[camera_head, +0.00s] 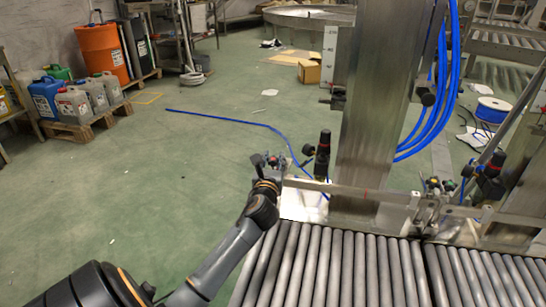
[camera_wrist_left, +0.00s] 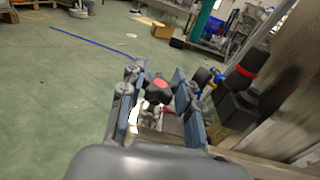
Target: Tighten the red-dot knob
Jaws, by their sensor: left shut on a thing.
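The red-dot knob (camera_wrist_left: 158,88) is black with a red dot on its top. In the left wrist view it sits between the two fingers of my left gripper (camera_wrist_left: 152,92), which is shut on it. In the head view my left gripper (camera_head: 270,165) is at the left end of the metal frame, beside the upright black fitting with a red ring (camera_head: 323,155). The knob cannot be made out clearly in the head view. My right gripper is not in view.
The black fitting with a red band also stands close to the right of my left gripper in the wrist view (camera_wrist_left: 238,92). A steel post (camera_head: 370,110) rises behind it. A roller conveyor (camera_head: 340,262) lies in front. A blue hose (camera_head: 225,121) runs over the open green floor.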

